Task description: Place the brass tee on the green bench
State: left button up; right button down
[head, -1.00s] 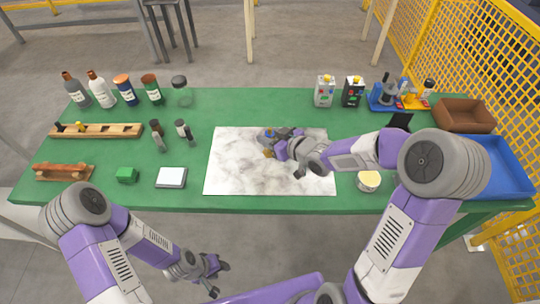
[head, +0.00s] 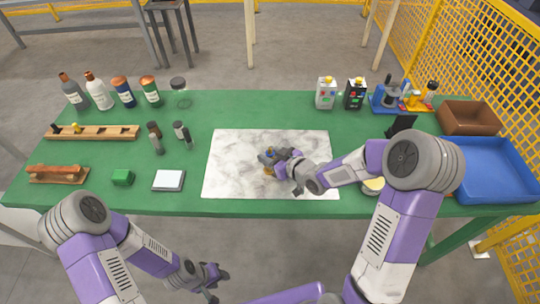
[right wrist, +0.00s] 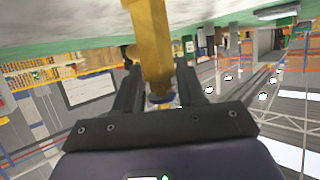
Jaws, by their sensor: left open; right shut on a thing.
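The brass tee (right wrist: 151,45) is a yellow metal fitting, seen large between the two fingers in the right wrist view. My right gripper (right wrist: 158,92) is shut on it. In the head view the right gripper (head: 268,161) is over the middle of the white marbled sheet on the green bench (head: 225,112), with a little of the brass tee (head: 269,171) showing below it. The gripper hides most of the tee there, and I cannot tell whether it touches the sheet. My left gripper (head: 213,284) is open and empty, in front of the bench's near edge.
The white marbled sheet (head: 225,172) is otherwise clear. A blue tray (head: 490,170) and a brown bin (head: 468,117) stand at right. Bare green bench lies behind the sheet.

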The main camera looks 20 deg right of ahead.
jog(key=c, duration=0.7)
grip_release()
jog(key=shift+o, duration=0.2)
jog(key=shift+r+p, duration=0.2)
jog(key=shift+p, duration=0.15)
jog(key=p+v, duration=0.3)
jog(key=v, duration=0.9)
jog(key=shift+f, duration=0.1)
